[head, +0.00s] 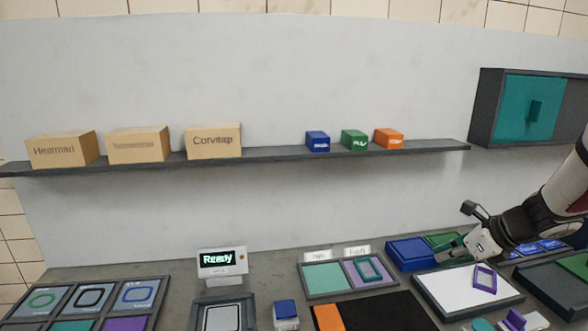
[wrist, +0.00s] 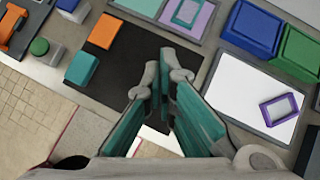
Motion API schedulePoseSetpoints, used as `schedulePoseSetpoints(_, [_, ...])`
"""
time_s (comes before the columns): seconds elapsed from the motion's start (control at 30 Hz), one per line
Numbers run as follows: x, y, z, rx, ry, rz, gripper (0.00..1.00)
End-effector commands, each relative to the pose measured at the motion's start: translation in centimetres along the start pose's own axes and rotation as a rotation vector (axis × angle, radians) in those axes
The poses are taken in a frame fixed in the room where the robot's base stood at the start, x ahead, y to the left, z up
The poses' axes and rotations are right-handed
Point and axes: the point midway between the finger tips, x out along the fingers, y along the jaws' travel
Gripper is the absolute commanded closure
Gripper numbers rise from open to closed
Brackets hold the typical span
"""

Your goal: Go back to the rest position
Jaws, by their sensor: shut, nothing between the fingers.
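My gripper (wrist: 164,82) is shut and empty in the wrist view, with its fingertips together above the black mat (wrist: 119,74). In the head view my gripper (head: 447,256) is at the right, held above the counter near the white board. My arm comes in from the right edge. The white board (wrist: 235,84) has a purple frame (wrist: 281,108) lying on it. The purple frame also shows in the head view (head: 485,279).
A wall shelf (head: 270,154) holds cardboard boxes (head: 137,145) and small coloured boxes (head: 354,140). A teal-doored cabinet (head: 525,108) hangs at the right. A display reading "Ready" (head: 220,260) stands behind trays. Blue (wrist: 253,28) and green bins (wrist: 298,50) stand beside the white board.

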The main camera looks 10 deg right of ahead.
Motion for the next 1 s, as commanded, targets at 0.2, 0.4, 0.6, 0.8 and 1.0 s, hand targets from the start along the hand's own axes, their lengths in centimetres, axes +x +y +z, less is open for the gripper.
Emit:
schedulePoseSetpoints(0.2, [-3.5, 9.7, 5.8, -0.624, 0.070, 0.092, 1.00])
schedulePoseSetpoints(0.4, [-7.2, 17.6, 7.5, -1.175, 0.128, 0.164, 1.00])
schedulePoseSetpoints(0.6, [-11.1, 24.0, 6.8, -1.712, 0.189, 0.223, 1.00])
schedulePoseSetpoints(0.8, [-14.6, 28.3, 4.6, -2.216, 0.266, 0.265, 1.00])
schedulePoseSetpoints(1.0, [-16.8, 29.9, 2.5, -2.550, 0.341, 0.288, 1.00])
